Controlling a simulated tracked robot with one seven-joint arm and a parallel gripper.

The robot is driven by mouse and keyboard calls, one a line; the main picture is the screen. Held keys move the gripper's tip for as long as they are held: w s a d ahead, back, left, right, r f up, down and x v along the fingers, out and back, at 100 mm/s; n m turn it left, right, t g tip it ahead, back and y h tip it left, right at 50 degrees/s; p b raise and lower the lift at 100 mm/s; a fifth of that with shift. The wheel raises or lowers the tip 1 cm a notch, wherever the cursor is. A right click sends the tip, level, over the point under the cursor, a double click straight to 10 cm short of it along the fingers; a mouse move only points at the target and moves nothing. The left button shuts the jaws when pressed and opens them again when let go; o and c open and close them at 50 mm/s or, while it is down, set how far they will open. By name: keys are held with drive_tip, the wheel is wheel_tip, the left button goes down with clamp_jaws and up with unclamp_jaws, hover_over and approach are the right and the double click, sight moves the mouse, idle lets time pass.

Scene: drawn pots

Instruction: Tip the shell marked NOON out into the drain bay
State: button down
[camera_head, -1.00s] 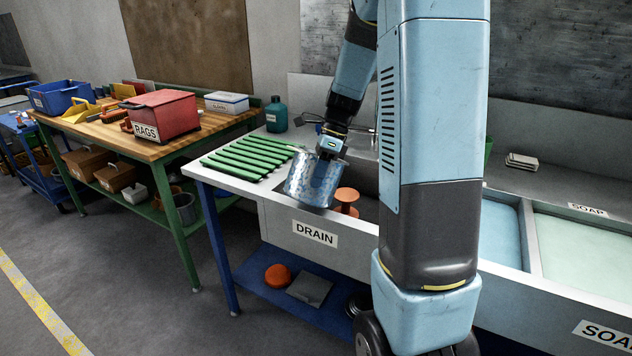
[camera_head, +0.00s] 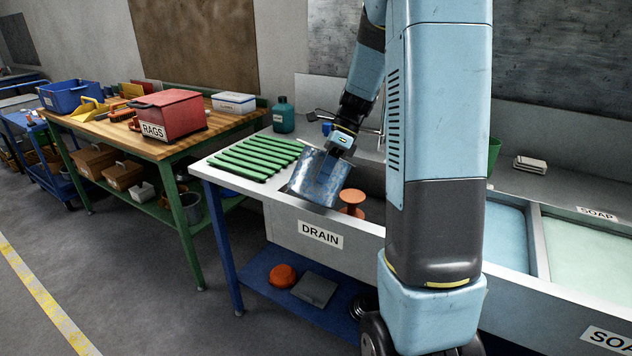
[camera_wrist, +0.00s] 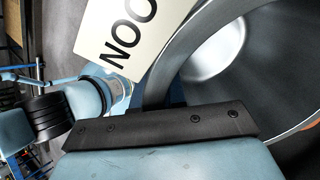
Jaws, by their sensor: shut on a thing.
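The grey metal shell (camera_head: 318,180) hangs tilted from my gripper (camera_head: 340,146), over the left end of the drain bay (camera_head: 284,226). In the wrist view its white label (camera_wrist: 125,38) shows "NOO", with the rest cut off. My gripper is shut on the shell's upper side; a dark finger (camera_wrist: 160,126) lies across its wall in the wrist view. The shell's inside (camera_wrist: 222,50) is partly seen as bare grey metal; nothing is seen pouring out. The bay's front carries a DRAIN sign (camera_head: 320,235).
An orange spool-shaped thing (camera_head: 351,198) stands in the bay, right of the shell. Green slats (camera_head: 255,160) lie on the drainboard to the left. A green bottle (camera_head: 284,115) and a tap stand behind. Soap basins (camera_head: 590,250) lie to the right, beyond my column.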

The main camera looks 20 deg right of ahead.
idle(0.4)
drive_tip(key=shift+w+d+r+y, duration=0.1)
drive_tip(key=shift+d+r+y, duration=0.15)
drive_tip(key=shift+y, duration=0.45)
drive_tip(key=shift+g, duration=0.3)
drive_tip(key=shift+w+d+r+y, duration=0.1)
drive_tip(key=shift+d+y, duration=0.1)
drive_tip(key=shift+y, duration=0.2)
drive_tip(key=shift+d, duration=0.1)
drive_tip(key=shift+w+d+r+g+y, duration=0.15)
drive_tip(key=shift+d+g+y, duration=0.15)
drive_tip(key=shift+y, duration=0.3)
idle(0.7)
